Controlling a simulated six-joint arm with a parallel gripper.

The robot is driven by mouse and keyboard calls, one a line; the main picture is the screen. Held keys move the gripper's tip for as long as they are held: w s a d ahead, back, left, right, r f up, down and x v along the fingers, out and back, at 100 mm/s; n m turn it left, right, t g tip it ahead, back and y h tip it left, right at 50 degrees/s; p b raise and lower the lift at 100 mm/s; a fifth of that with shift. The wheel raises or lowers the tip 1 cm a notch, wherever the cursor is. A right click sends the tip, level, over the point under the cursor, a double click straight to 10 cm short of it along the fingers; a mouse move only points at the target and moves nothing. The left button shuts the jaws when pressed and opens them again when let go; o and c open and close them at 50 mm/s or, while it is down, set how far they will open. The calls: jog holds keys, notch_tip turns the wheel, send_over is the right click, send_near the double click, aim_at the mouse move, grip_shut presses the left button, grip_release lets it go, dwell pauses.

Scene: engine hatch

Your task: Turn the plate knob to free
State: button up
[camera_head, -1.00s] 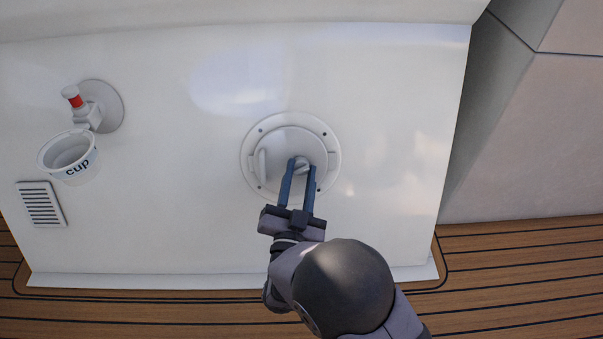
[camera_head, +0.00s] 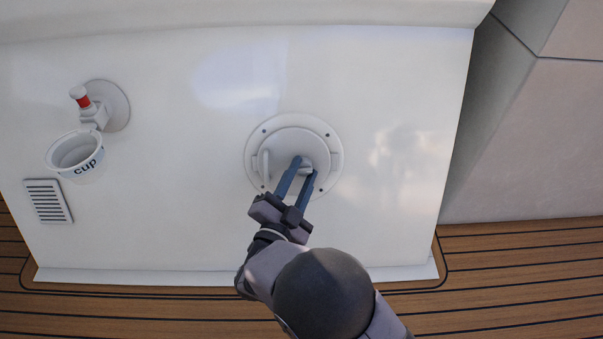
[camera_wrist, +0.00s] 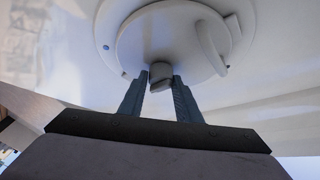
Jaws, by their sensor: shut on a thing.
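The round white plate (camera_head: 293,134) is set in the white wall panel, with small bolts around its rim. The fingers partly hide the knob in the head view. A curved white handle (camera_head: 264,163) stands on the left part of the plate and appears at the right in the wrist view (camera_wrist: 211,48).
A white cup (camera_head: 77,153) in a holder hangs at the left, below a red-and-white fitting (camera_head: 82,97). A vent grille (camera_head: 48,201) is under it. The panel around the plate is clear. Wooden decking (camera_head: 500,270) runs along the bottom.

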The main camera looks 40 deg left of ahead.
jog(key=o, duration=1.1)
jog(key=shift+c, duration=0.2)
jog(key=p, duration=0.4)
send_near(301, 174)
jog(key=shift+x, duration=1.25)
jog(key=shift+w+d, duration=0.1)
